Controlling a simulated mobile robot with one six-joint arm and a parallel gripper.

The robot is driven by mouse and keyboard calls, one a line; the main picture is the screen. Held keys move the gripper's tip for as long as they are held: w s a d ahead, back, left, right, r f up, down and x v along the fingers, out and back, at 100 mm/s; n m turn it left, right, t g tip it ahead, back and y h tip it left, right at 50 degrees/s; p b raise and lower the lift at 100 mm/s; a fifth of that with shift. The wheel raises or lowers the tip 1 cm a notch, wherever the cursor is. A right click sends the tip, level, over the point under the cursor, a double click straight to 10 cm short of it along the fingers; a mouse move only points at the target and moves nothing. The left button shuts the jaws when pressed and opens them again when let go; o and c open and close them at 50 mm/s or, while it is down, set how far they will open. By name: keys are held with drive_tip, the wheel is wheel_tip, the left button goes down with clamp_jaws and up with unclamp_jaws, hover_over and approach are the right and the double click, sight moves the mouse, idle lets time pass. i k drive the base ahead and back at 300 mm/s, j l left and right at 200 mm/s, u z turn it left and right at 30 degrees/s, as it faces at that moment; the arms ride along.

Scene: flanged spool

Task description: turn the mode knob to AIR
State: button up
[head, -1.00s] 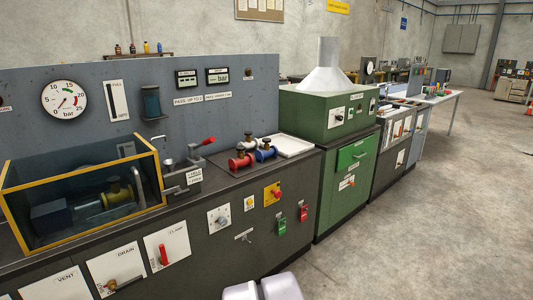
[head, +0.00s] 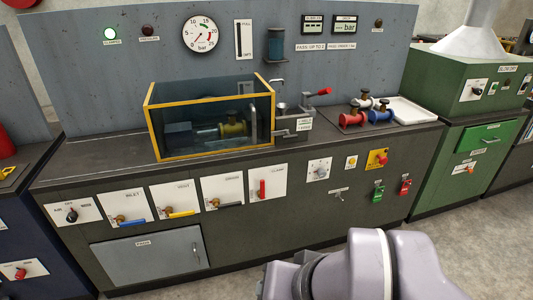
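A black knob (head: 72,215) on a white plate is at the far left of the long dark bench front. Small labels stand around it, one above and others at the sides. They are too small to read surely, and I cannot tell exactly where the knob points. It looks like the mode knob. My arm's pale purple links fill the bottom right of the head view, well to the right of the knob. My gripper is not visible.
A grey door (head: 150,254) lies below. A glass tank with a yellow frame (head: 210,155) stands on the bench. Bare floor shows at the right.

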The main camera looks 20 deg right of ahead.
sight(72, 217)
drive_tip(key=u, duration=1.25)
